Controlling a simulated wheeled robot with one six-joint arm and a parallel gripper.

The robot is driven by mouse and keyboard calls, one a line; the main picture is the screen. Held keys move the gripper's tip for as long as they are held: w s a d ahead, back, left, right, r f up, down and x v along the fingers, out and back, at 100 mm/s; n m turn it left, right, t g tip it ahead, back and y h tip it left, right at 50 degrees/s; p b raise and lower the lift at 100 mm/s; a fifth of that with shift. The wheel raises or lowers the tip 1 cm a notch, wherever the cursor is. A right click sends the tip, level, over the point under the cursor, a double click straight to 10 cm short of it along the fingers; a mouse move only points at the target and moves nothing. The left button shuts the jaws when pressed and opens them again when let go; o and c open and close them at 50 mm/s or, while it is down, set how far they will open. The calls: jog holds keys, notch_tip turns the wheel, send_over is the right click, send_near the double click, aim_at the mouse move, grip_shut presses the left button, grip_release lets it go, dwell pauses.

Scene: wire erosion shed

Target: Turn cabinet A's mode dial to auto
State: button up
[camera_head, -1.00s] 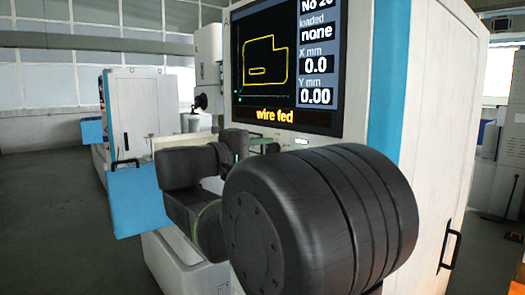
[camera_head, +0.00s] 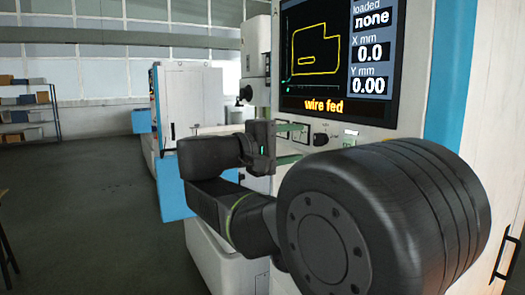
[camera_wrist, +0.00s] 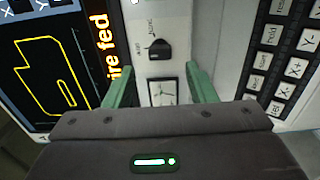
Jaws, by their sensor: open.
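A black knob (camera_head: 320,139) shows in the head view too. My gripper (camera_wrist: 161,75) has its green fingers apart and nothing between them held. The dial lies just beyond the fingertips, apart from them. In the head view my gripper (camera_head: 302,142) is close to the panel below the screen.
A small square gauge (camera_wrist: 164,92) sits between the fingers in the wrist view. A keypad (camera_wrist: 285,55) is on the right and the screen (camera_wrist: 45,65) on the left. Another white and blue cabinet (camera_head: 195,95) stands behind. Floor at left is open.

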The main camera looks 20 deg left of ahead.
aim_at(315, 140)
jog(key=v, duration=0.8)
jog(key=shift+s+a+b, duration=0.2)
jog(key=shift+s+b, duration=0.05)
jog(key=shift+b, duration=0.2)
jog(key=p+x, duration=0.2)
jog(key=x, duration=1.2)
jog(key=shift+a, duration=0.1)
